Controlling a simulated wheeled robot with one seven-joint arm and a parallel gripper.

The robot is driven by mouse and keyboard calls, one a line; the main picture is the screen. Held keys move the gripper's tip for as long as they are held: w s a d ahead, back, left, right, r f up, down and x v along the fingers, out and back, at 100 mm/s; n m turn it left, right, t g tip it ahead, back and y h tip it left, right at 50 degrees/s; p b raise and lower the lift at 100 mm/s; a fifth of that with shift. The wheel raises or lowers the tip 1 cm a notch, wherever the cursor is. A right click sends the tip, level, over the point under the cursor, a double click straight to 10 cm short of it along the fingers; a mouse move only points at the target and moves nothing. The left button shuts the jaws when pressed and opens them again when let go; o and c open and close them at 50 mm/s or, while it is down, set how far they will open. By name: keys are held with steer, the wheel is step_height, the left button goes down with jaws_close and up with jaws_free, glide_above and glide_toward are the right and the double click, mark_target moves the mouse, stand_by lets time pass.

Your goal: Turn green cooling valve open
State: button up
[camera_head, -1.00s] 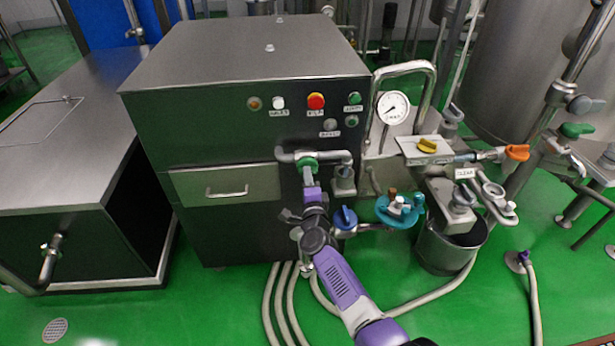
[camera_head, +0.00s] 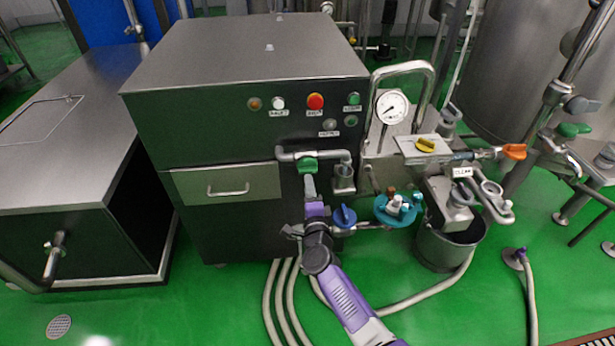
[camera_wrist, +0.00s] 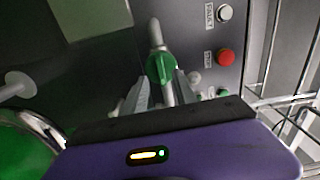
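The green cooling valve handle (camera_head: 308,166) sits on the pipe at the front of the dark steel cabinet, above my gripper (camera_head: 309,183) in the head view. My gripper's two grey fingers (camera_wrist: 161,84) are apart, one on each side of the handle's lower part. I cannot tell whether either finger touches it. The pipe behind the handle is partly hidden by it.
A blue valve (camera_head: 344,216) and a teal fitting (camera_head: 398,207) sit close to the right of my wrist. A yellow handle (camera_head: 426,145), an orange handle (camera_head: 514,151) and a bucket (camera_head: 447,248) stand further right. A drawer (camera_head: 226,184) is left of the valve.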

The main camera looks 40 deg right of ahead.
steer(key=shift+v, duration=1.35)
steer(key=s+a+r+n+t+y, duration=0.35)
steer(key=s+a+r+n, duration=0.25)
steer(key=r+n, duration=0.3)
steer(key=s+a+r+n+g+y, duration=0.1)
steer(key=s+a+n, duration=0.4)
steer(key=s, duration=0.7)
steer(key=s+a+r+n+g+y, duration=0.1)
steer(key=s+a+n, duration=0.4)
steer(key=s, duration=0.7)
steer(key=s+a+r+n+g+y, duration=0.1)
steer(key=s+a+r+n+y, duration=0.2)
steer(key=s, duration=0.9)
steer(key=a+n+y, duration=0.1)
steer(key=a+n, duration=0.1)
steer(key=shift+a+n+g, duration=0.15)
steer(key=shift+n+g, duration=0.15)
steer(key=shift+g, duration=0.05)
